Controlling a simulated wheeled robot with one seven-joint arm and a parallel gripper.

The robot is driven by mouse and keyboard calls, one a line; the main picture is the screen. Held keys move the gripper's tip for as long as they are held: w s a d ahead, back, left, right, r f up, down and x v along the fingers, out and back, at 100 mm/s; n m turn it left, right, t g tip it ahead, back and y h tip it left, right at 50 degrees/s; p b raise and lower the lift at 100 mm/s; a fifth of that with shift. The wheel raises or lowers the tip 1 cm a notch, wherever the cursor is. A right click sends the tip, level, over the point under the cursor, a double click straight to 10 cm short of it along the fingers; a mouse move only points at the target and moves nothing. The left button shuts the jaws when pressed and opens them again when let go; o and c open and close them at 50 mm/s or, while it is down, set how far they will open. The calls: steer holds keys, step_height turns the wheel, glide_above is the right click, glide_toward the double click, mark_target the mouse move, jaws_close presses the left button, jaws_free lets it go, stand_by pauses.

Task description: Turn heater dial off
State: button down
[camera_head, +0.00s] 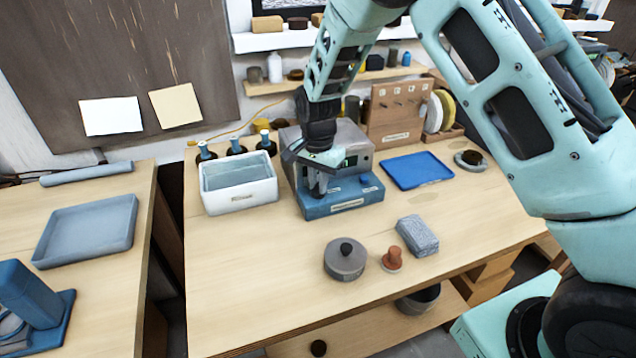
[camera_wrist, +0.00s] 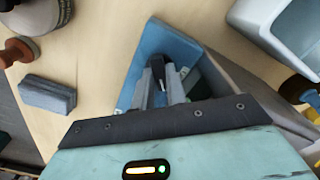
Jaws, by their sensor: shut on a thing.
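The heater is a grey metal box (camera_head: 357,151) with a blue front base (camera_head: 345,207) that carries a pale label. It stands at the back middle of the bench. My gripper (camera_head: 318,187) points down over the left part of the blue base. In the wrist view my gripper (camera_wrist: 162,92) has its fingers close together around a small black dial (camera_wrist: 160,63) on the blue base (camera_wrist: 156,37). The fingers hide most of the dial, so its setting cannot be read. In the head view the gripper covers the held dial.
A white bin (camera_head: 240,197) stands close left of the heater, with several dark bottles behind it. A blue tray (camera_head: 416,170) lies to the right. A grey lidded pot (camera_head: 345,262), a reddish knobbed stamp (camera_head: 392,260) and a grey block (camera_head: 417,236) sit in front. The front-left bench is clear.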

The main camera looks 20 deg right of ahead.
steer(key=n+b, duration=0.1)
steer(key=n, duration=0.4)
steer(key=shift+n, duration=2.5)
steer(key=c, duration=1.4)
jaws_free()
steer(key=shift+c, duration=0.2)
step_height(320, 180, up, 18)
steer(key=b, duration=0.3)
steer(key=shift+f, duration=0.25)
